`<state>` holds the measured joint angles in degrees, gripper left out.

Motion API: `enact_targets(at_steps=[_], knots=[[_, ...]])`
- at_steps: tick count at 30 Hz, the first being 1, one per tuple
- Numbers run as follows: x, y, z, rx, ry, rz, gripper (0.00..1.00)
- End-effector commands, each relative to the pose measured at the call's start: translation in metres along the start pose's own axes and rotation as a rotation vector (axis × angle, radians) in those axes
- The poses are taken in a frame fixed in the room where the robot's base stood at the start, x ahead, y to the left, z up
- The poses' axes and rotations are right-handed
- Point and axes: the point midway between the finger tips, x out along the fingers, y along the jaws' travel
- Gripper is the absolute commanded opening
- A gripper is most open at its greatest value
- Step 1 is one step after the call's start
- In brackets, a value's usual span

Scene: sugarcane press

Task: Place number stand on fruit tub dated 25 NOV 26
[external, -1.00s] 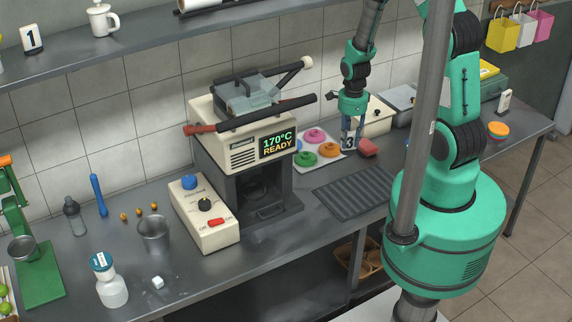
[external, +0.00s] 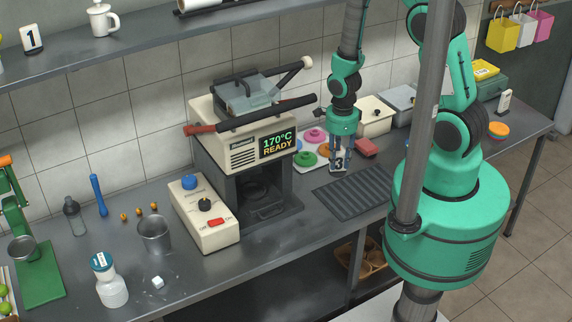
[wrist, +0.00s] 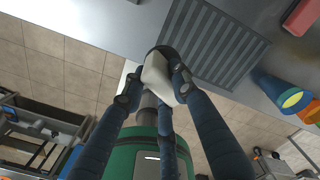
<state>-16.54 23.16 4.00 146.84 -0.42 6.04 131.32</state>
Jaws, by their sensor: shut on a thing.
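My gripper (external: 341,156) is shut on a white number stand (external: 338,166) marked 3, held near the back edge of the grey ridged mat. In the wrist view the stand (wrist: 158,76) sits between my fingers, its number not visible. A small tub with an orange lid (external: 498,130) stands at the right end of the counter, apart from my gripper. In the wrist view a blue round container with a yellow inner face (wrist: 291,99) shows at the right. No date can be read on any tub.
The ridged mat (external: 352,191) lies below the gripper. A red block (external: 367,147) lies just right of it, and a tray of coloured rings (external: 310,158) to its left. The press (external: 242,140) stands further left. Another number stand, marked 1 (external: 32,39), is on the shelf.

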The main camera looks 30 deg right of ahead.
Motion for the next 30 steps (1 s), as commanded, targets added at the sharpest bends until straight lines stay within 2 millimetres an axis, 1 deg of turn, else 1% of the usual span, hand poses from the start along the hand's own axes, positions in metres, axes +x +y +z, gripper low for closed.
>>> enact_targets(at_steps=[11, 24, 30], knots=[[-0.009, 0.039, 0.01, -0.051, -0.001, -0.001, 0.0], [-0.027, 0.116, 0.018, -0.198, -0.002, -0.002, 0.0], [-0.037, 0.146, 0.024, -0.287, -0.002, -0.003, 0.0]])
